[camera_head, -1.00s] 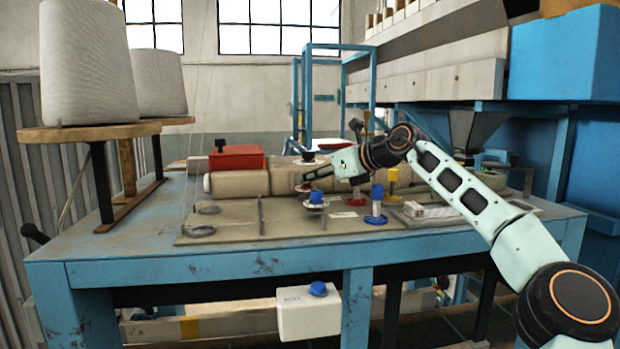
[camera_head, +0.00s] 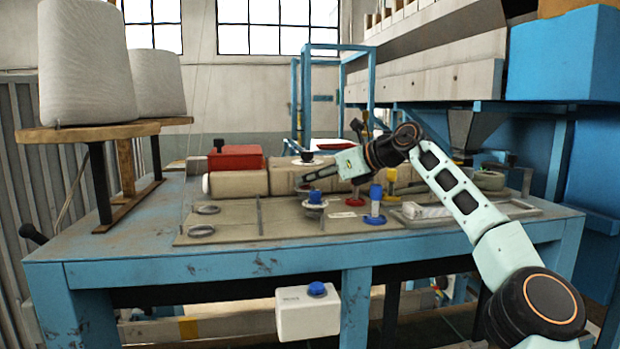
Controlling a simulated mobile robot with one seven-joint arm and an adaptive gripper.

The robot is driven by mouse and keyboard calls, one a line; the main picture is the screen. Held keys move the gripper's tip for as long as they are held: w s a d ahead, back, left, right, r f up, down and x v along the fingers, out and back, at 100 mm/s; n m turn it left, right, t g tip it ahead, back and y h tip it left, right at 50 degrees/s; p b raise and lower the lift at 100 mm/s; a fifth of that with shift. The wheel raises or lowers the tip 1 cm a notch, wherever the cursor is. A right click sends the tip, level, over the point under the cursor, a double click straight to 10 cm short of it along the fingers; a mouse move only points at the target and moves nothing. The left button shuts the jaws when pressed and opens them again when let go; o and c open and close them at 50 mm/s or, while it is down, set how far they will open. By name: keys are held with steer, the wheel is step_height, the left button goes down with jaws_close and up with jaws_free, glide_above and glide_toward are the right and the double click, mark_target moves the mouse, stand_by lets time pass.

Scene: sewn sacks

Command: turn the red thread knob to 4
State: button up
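My gripper (camera_head: 310,179) reaches left over the beige machine body (camera_head: 240,183) on the blue table. Its dark fingertips are at the front of the body, just above a blue-capped knob (camera_head: 314,196) on a silver disc. A small reddish knob (camera_head: 303,188) shows at the fingertips, mostly hidden by them. I cannot tell whether the fingers touch it or grip it, and its number marks are too small to read. A red-based post (camera_head: 356,201) stands to the right, beside a blue post (camera_head: 376,203) and a yellow one (camera_head: 391,179).
Large white thread cones (camera_head: 86,65) stand on a wooden shelf at left. A white box with a blue button (camera_head: 308,312) hangs under the table's front edge. The plate's left front is mostly clear.

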steer(key=shift+o, duration=1.2)
steer(key=shift+r, duration=0.1)
steer(key=shift+d, duration=0.1)
steer(key=v, duration=1.2)
